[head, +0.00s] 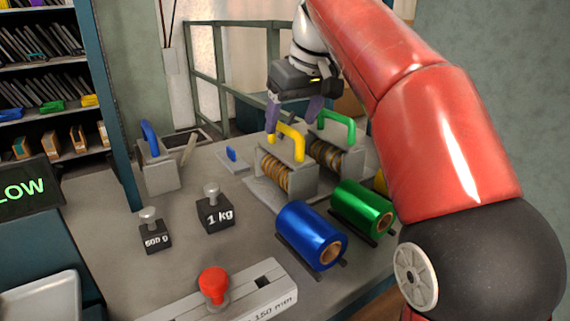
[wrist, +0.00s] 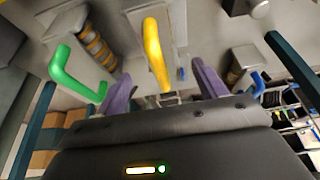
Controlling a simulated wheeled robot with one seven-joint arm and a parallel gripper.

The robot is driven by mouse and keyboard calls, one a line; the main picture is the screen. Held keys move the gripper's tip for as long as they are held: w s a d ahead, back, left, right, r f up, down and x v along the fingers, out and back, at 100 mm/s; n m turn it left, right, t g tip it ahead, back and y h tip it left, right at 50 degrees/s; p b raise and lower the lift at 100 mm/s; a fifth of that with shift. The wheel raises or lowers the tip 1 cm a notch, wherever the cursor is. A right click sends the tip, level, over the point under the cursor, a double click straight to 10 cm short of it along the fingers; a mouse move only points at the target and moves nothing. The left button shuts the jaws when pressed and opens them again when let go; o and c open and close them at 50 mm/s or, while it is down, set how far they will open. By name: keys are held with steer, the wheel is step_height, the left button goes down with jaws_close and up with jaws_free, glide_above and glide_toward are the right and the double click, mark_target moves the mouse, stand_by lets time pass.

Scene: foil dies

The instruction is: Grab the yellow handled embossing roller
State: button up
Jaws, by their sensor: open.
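The embossing roller with the yellow handle (head: 291,141) stands upright on a grey base plate on the table in the head view. Its ribbed brass-coloured roll (head: 274,173) sits in a grey frame below the handle. My gripper (head: 292,119) is open just above the yellow handle. In the wrist view, the yellow handle (wrist: 156,55) shows between the two purple fingers of my gripper (wrist: 162,88), which do not clamp it. I cannot tell how far the handle reaches in between them. A similar roller with a green handle (head: 337,124) stands close by on the right.
A blue-handled tool (head: 151,139) stands at the back left. Blue (head: 311,236) and green (head: 362,209) foil rolls lie in front of the rollers. A red knob (head: 213,283) is at the front.

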mark_target(287, 151)
steer(key=shift+b+x, duration=0.35)
steer(key=shift+x, duration=0.65)
steer(key=b+x, duration=0.2)
steer(key=x, duration=0.3)
steer(key=shift+d+f, duration=0.1)
steer(key=shift+f, duration=0.25)
steer(key=shift+r, duration=0.1)
jaws_close()
steer(key=shift+r, duration=0.1)
